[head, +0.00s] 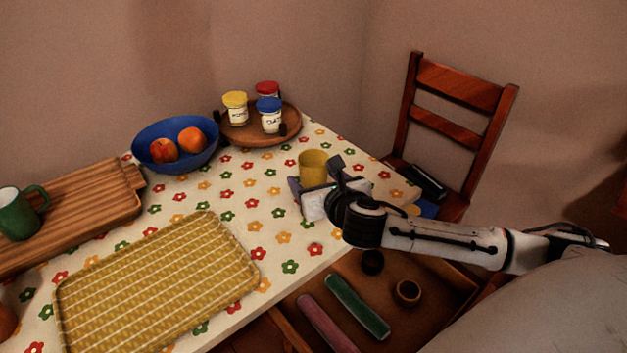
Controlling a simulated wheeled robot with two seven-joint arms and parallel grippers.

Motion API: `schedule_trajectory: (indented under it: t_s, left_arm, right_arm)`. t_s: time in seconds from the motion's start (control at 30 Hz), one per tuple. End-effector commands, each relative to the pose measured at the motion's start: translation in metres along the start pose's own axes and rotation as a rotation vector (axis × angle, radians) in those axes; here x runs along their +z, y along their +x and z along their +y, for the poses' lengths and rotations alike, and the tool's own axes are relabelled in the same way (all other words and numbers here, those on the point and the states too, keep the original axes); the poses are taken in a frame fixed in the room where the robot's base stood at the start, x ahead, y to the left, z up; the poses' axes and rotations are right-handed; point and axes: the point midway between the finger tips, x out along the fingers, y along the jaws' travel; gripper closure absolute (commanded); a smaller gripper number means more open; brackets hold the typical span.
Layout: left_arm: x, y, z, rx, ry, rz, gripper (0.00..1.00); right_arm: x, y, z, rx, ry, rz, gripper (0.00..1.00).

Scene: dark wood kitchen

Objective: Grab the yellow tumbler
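The yellow tumbler (313,164) stands upright on the flowered tablecloth, near the table's right side. My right gripper (316,176) reaches in from the right with its two fingers spread. One finger is at the tumbler's lower left and the other at its right. The gripper's body hides the tumbler's lower part. I cannot tell whether the fingers touch it. My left gripper is not in view.
A wooden tray (240,138) with several lidded jars and a blue fruit bowl (176,158) stand behind, to the left. A yellow woven tray (160,280) lies at front left. An open drawer (440,287) is below my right arm. A chair (456,110) stands behind right.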

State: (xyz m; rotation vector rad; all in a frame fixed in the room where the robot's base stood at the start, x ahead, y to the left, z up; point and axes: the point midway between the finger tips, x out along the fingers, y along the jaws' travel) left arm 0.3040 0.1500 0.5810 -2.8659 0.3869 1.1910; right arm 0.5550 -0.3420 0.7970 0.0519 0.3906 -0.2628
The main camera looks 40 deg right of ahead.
Motion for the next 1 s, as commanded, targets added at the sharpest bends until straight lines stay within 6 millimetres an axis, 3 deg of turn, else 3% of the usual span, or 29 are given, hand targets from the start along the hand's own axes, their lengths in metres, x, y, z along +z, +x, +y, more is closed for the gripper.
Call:
schedule_trajectory:
  t_s: [0.33, 0.6, 0.87, 1.0]
  left_arm:
    - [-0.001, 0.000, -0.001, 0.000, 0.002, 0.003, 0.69]
    - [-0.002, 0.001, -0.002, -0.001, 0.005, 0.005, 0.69]
    - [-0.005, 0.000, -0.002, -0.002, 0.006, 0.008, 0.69]
    - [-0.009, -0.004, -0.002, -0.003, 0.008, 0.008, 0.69]
  right_arm:
    - [0.000, 0.009, 0.000, 0.001, 0.000, 0.000, 0.34]
    - [0.000, 0.008, 0.000, 0.000, 0.000, 0.000, 0.76]
    - [0.004, 0.007, 0.000, 0.000, 0.000, -0.001, 0.76]
    - [0.024, -0.001, 0.000, 0.002, -0.001, -0.005, 0.76]
